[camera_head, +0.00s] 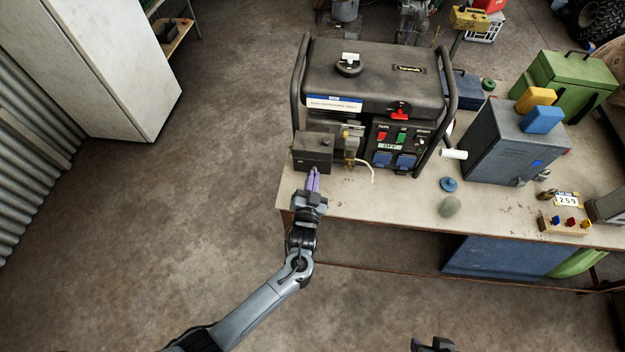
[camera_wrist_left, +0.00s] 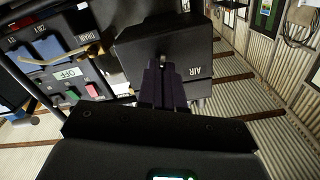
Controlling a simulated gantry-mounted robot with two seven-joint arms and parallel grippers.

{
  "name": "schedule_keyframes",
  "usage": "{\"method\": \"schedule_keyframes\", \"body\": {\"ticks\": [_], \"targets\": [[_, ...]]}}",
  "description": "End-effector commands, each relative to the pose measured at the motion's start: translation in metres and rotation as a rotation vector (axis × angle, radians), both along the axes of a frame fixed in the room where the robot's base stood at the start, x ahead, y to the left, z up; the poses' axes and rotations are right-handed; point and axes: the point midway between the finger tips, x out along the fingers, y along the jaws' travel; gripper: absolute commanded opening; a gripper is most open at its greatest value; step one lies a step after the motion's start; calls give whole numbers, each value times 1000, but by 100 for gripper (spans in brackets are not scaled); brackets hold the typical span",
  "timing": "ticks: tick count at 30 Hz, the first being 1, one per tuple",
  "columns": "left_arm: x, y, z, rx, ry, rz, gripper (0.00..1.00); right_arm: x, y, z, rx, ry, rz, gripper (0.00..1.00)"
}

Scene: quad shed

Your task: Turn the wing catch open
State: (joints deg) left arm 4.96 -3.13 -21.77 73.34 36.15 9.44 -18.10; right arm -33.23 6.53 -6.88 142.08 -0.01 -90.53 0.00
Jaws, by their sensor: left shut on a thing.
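The black air box (camera_head: 312,150) sits at the generator's front left corner. In the left wrist view the box (camera_wrist_left: 190,30) bears the word AIR. My left gripper (camera_head: 314,172) reaches up to the box's front face, its dark purple fingers close together. In the left wrist view the fingertips (camera_wrist_left: 163,66) are shut on the wing catch at the box face. Only a small bright bit of the wing catch (camera_wrist_left: 163,58) shows; the fingers hide the rest, so its angle cannot be told. Part of my right gripper (camera_head: 433,345) shows at the bottom edge, away from the bench.
The generator (camera_head: 375,70) stands on the bench (camera_head: 400,198), with a fuel tap (camera_head: 351,144) and hose just right of the box. A grey metal case (camera_head: 508,140), a blue knob (camera_head: 448,184) and a round stone (camera_head: 449,206) are farther right. Floor left of the bench is clear.

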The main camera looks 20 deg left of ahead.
Motion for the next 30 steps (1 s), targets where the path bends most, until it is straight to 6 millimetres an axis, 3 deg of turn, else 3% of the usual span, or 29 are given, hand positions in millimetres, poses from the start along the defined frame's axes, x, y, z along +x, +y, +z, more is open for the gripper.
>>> {"method": "schedule_keyframes", "body": {"ticks": [15, 30], "targets": [[0, 0, -1, -349, -84, 1, 0, 0, -2, -8, -10, 1, 6, 43], [0, 0, 1, -418, -102, 0, 0, 0, -2, -8, -7, 0, 5, 43]]}}
